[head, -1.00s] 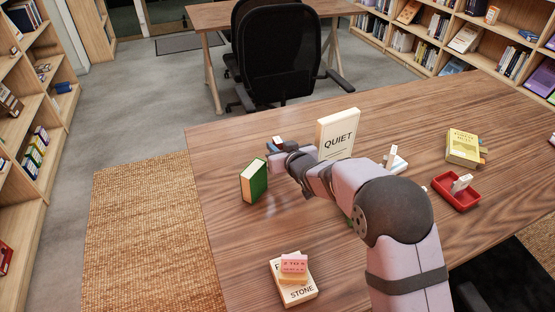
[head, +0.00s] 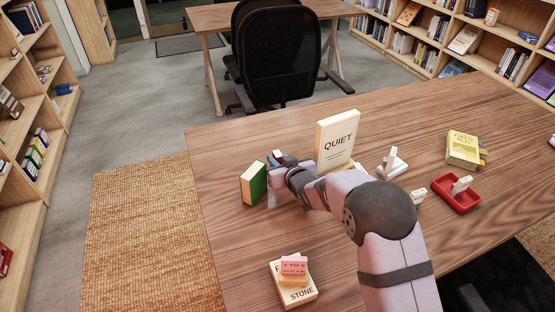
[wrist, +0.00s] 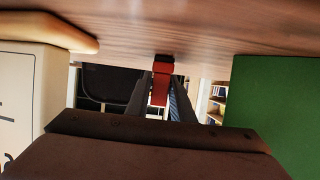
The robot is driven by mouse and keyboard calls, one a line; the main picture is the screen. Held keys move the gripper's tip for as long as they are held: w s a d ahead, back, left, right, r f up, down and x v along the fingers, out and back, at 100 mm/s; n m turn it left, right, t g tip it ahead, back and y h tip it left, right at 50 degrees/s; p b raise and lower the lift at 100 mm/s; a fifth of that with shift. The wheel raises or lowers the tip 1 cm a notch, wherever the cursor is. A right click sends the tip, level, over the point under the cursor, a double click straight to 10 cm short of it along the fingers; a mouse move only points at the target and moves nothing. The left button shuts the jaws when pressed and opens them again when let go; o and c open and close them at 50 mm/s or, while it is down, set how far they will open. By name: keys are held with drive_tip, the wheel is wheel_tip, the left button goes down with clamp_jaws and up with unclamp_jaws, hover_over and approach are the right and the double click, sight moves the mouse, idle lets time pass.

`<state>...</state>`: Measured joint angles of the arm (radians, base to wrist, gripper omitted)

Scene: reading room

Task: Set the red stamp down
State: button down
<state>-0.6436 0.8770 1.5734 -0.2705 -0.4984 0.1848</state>
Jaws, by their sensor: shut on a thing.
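The red stamp (wrist: 161,82) shows in the wrist view between my two dark fingers. My gripper (head: 278,158) is shut on it, low over the wooden table (head: 225,220). In the head view only a small bit of the stamp shows past my fingers. Its upper end in the wrist view lies close to the tabletop; I cannot tell whether it touches. My gripper is between the green book (head: 254,182) and the cream QUIET book (head: 338,135), both upright and apart from it.
A white stamp on a white base (head: 392,165) is right of the QUIET book. A red tray (head: 460,205) holds another stamp, near a yellow book (head: 463,146). A STONE book (head: 301,294) with a pink block (head: 293,264) above it lies in front. The left front table is clear.

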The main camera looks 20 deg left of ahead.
drive_tip(key=shift+f, duration=0.2)
drive_tip(key=c, duration=1.5)
unclamp_jaws()
drive_tip(key=shift+r, duration=0.1)
drive_tip(key=shift+c, duration=0.2)
drive_tip(key=shift+r, duration=0.15)
drive_tip(key=v, duration=1.2)
